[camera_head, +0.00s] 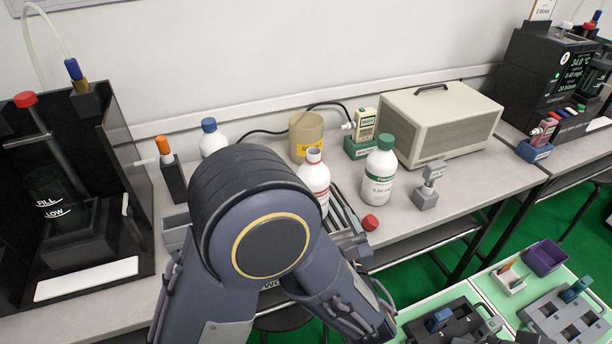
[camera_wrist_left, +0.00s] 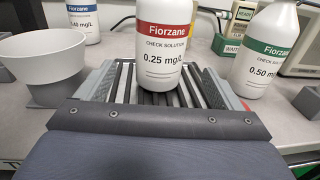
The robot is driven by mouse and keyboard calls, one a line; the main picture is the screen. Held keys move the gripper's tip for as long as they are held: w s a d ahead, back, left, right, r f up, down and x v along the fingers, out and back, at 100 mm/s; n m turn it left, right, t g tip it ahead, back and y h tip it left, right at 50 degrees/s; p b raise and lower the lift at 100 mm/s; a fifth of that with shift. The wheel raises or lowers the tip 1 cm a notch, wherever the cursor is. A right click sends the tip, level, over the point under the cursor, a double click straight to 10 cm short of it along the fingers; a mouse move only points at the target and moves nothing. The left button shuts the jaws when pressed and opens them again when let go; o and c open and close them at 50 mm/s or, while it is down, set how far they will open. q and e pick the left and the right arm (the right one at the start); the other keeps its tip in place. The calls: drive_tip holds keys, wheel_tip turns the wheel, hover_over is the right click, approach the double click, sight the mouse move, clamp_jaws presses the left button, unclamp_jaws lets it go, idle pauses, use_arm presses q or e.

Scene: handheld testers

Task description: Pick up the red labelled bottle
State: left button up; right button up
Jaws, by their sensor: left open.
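The red labelled bottle (camera_head: 315,180) is white and stands upright on the bench; my arm hides its lower left in the head view. In the left wrist view the bottle (camera_wrist_left: 166,65) reads "Fiorzane check solution 0.25 mg/L", and its top is cut off. My left gripper (camera_wrist_left: 150,85) is open, with a finger on each side of the bottle's lower part. I cannot tell whether either finger touches it. In the head view my arm covers most of this gripper.
A green labelled bottle (camera_head: 379,172) stands close on the right, and a blue-capped bottle (camera_head: 212,138) behind left. A red cap (camera_head: 370,222) lies on the bench. A white cup (camera_wrist_left: 52,65) stands left of the gripper. A beige case (camera_head: 440,122) stands at the back right.

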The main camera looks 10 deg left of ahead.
sight(316, 175)
use_arm(q)
drive_tip(key=shift+w+a, duration=0.25)
drive_tip(key=shift+w, duration=0.4)
drive_tip(key=x, duration=0.7)
drive_tip(key=shift+a+r, duration=0.15)
drive_tip(key=shift+r, duration=0.1)
drive_tip(key=c, duration=1.5)
